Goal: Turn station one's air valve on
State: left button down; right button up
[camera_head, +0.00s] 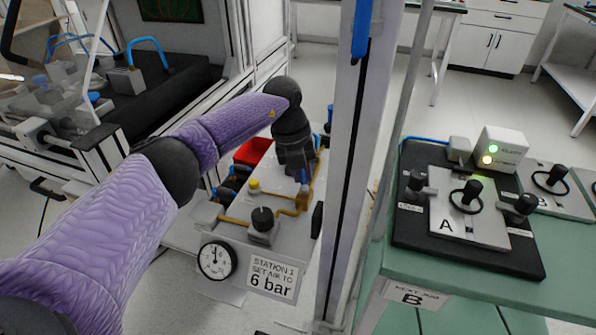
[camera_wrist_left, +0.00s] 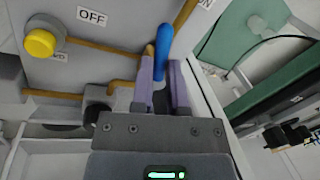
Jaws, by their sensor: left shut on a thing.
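Station one's air panel (camera_head: 235,222) stands low in the middle of the head view, with brown pipes and a sign reading 6 bar (camera_head: 272,278). My left gripper (camera_head: 300,182) reaches down to its far end. In the left wrist view, my left gripper (camera_wrist_left: 163,72) is shut on the blue valve lever (camera_wrist_left: 166,42), between its two purple fingers. An OFF label (camera_wrist_left: 92,17) is left of the lever. A partly cut-off label ending in N (camera_wrist_left: 206,4) is at the upper right. The valve body is mostly hidden by the gripper. My right gripper is not in view.
A yellow knob (camera_head: 254,186), a black knob (camera_head: 262,215) and a pressure gauge (camera_head: 217,260) are on the panel. A red bin (camera_head: 252,151) is behind it. A tall frame post (camera_head: 345,170) stands close on the right. A green table (camera_head: 470,283) is beyond it.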

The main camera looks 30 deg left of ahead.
pick_arm(q)
jog(key=shift+w+d+f+m+g+b, duration=0.1)
jog(key=shift+d+m+g+b, duration=0.1)
jog(key=shift+m, duration=0.45)
jog(key=shift+w+d+r+m+g+b, duration=0.1)
jog(key=shift+m+b, duration=0.15)
jog(key=shift+m, duration=0.45)
jog(key=shift+w+d+f+m+g+b, duration=0.1)
jog(key=shift+m+b, duration=0.1)
jog(key=shift+m, duration=0.45)
jog(key=c, duration=0.6)
grip_release()
jog(key=shift+r, duration=0.2)
jog(key=r+p, duration=0.1)
jog(key=r, duration=0.2)
jog(key=a+r+p, duration=0.1)
jog(key=r, duration=0.2)
jog(key=r+p, duration=0.1)
jog(key=r, duration=0.2)
jog(key=shift+s+a+r+p, duration=0.2)
jog(key=shift+a+r+p, duration=0.05)
jog(key=shift+a+p, duration=0.15)
